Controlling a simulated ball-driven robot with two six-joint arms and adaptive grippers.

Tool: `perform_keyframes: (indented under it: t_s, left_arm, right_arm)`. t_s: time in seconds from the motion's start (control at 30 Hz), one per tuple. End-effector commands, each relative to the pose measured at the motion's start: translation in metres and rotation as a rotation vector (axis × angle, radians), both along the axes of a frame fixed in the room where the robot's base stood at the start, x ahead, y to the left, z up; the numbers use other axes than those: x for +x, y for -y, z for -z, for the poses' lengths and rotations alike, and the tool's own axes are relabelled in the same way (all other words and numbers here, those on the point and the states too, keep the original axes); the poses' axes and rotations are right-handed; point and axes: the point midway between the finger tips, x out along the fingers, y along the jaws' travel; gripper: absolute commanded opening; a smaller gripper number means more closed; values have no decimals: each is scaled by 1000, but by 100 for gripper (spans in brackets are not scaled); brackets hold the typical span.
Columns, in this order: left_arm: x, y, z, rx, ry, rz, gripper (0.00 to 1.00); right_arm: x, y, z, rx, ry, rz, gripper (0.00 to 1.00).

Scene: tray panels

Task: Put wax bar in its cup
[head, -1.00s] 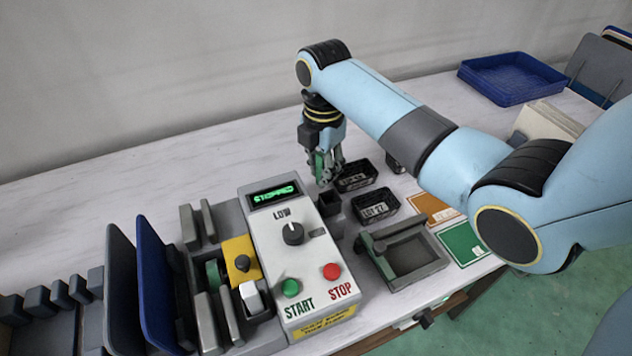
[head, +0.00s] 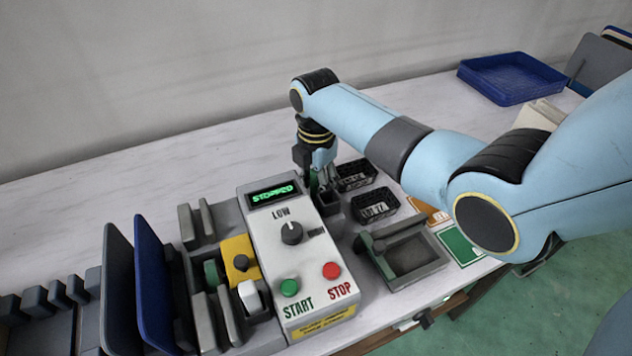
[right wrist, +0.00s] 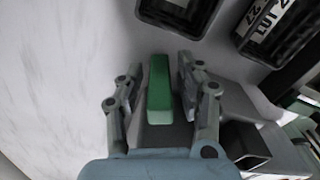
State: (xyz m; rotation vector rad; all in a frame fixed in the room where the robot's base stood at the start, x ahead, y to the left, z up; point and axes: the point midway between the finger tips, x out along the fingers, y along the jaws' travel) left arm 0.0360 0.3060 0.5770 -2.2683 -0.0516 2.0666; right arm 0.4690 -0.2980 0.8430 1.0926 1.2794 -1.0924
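A small dark square cup (head: 331,206) stands beside the box, just below the gripper in the picture. In the right wrist view the cup's open top (right wrist: 246,143) is to the right of the bar, apart from it. The bar's lower end is partly hidden in the head view. My left gripper is not in view.
The control box (head: 290,258) reads STOPPED. Two black bins (head: 373,205) stand right of the cup, close to the gripper. A grey tray fixture (head: 405,258) is in front of them. A blue crate (head: 510,78) is at the back right. The table behind the gripper is clear.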

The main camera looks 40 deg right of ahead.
Motion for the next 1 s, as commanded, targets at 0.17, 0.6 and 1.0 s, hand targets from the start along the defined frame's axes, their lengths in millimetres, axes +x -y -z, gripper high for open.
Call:
perform_keyframes:
  t_s: [0.17, 0.6, 1.0]
  left_arm:
    - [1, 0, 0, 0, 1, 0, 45]
    - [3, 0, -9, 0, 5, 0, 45]
    - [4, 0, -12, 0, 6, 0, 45]
  right_arm:
    - [0, 0, 0, 0, 0, 0, 43]
    - [1, 1, -52, -1, 4, 0, 43]
    - [1, 0, -120, 0, 1, 0, 46]
